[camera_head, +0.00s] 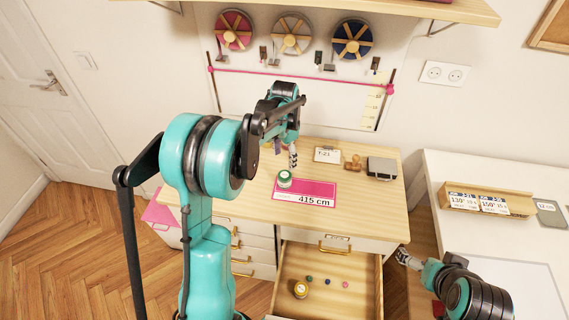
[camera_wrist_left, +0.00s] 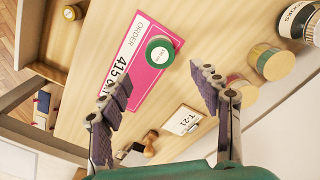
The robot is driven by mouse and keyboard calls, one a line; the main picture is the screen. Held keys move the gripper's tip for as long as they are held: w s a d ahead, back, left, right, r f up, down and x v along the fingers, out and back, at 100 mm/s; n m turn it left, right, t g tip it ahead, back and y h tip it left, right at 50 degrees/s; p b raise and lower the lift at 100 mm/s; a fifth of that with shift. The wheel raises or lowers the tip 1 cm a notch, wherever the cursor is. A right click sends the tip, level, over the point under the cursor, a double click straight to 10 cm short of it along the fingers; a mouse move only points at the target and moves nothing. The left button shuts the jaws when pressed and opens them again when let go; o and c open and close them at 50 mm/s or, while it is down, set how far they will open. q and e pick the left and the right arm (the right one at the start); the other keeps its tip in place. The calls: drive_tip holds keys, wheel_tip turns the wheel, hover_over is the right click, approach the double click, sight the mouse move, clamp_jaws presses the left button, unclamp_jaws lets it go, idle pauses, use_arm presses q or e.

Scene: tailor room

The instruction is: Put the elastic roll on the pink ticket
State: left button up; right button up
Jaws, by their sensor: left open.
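The pink ticket (camera_head: 308,187), marked 415 cm, lies flat on the wooden desk. A short roll with a green top and white label (camera_head: 285,178), which looks like the elastic roll, sits upright at the ticket's edge. In the left wrist view the roll (camera_wrist_left: 160,52) overlaps the long edge of the pink ticket (camera_wrist_left: 148,76). My left gripper (camera_head: 293,155) is above the desk, just behind the roll and apart from it. In the left wrist view its fingers (camera_wrist_left: 160,85) are spread and empty. My right gripper (camera_head: 403,256) is low beside the desk's right side.
A card marked T-21 (camera_head: 327,155), a wooden stamp (camera_head: 353,163) and a grey box (camera_head: 381,168) stand behind the ticket. An open drawer (camera_head: 318,263) holds a yellowish roll (camera_head: 300,289) and small coloured pieces. A dark jar (camera_wrist_left: 299,22) stands on the desk.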

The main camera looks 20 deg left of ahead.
use_arm(q)
drive_tip(key=s+d+r+n+t, duration=0.3)
drive_tip(key=s+d+r, duration=0.2)
drive_tip(key=s+r, duration=0.4)
drive_tip(key=s+d+n+t, duration=0.3)
drive_tip(key=s+d+t, duration=0.1)
drive_tip(key=s, duration=0.9)
drive_tip(key=shift+s+d, duration=0.15)
drive_tip(key=shift+d, duration=0.35)
